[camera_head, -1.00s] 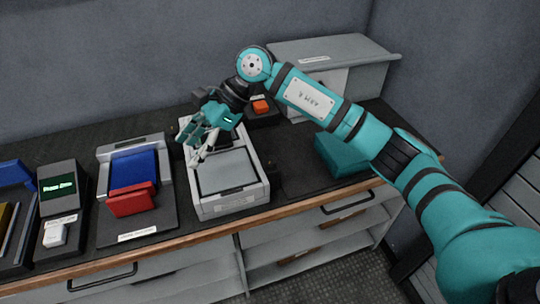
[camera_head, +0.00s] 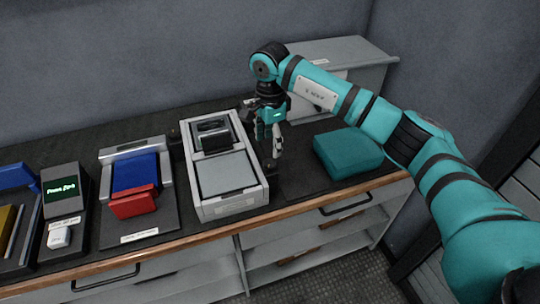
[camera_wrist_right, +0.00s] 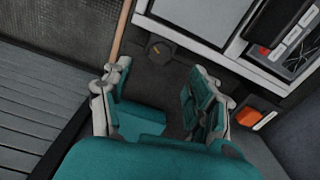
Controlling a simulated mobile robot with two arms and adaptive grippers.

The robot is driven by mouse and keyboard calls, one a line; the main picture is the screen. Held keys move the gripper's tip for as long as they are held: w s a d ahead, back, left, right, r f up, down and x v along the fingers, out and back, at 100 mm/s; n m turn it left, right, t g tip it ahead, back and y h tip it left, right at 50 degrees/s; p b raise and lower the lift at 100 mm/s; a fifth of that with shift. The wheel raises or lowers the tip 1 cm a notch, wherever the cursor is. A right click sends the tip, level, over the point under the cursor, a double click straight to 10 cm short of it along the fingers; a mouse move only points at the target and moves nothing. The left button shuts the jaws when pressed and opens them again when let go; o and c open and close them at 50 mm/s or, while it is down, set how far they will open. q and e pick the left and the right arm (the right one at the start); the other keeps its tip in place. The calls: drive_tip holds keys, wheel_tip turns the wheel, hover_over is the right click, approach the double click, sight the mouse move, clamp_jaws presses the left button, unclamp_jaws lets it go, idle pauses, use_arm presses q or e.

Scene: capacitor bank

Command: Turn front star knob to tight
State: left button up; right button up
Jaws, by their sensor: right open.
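A dark, faceted knob (camera_wrist_right: 160,48) with a small yellowish mark shows in the right wrist view, on the dark tabletop between the wooden front edge and the pale-framed tray. I take it for the front star knob; its setting cannot be read. In the head view it is hard to make out beside my fingers. My right gripper (camera_head: 270,146) points down just right of the grey tray unit. In the wrist view its fingers (camera_wrist_right: 163,82) are spread and empty, with the knob just beyond the fingertips and apart from them. My left gripper is out of view.
The grey tray unit (camera_head: 230,207) stands left of the gripper. A teal block (camera_head: 348,154) lies to the right, and a grey cabinet (camera_head: 345,62) stands behind. An orange part (camera_wrist_right: 250,118) shows in the wrist view. A stand with blue and red blocks (camera_head: 133,202) is further left.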

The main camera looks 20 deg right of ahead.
sight(270, 162)
wheel_tip(270, 162, down, 7)
drive_tip(key=shift+f+p, duration=0.1)
drive_tip(key=shift+p, duration=0.45)
drive_tip(key=c, duration=1.2)
drive_tip(key=shift+o, duration=0.2)
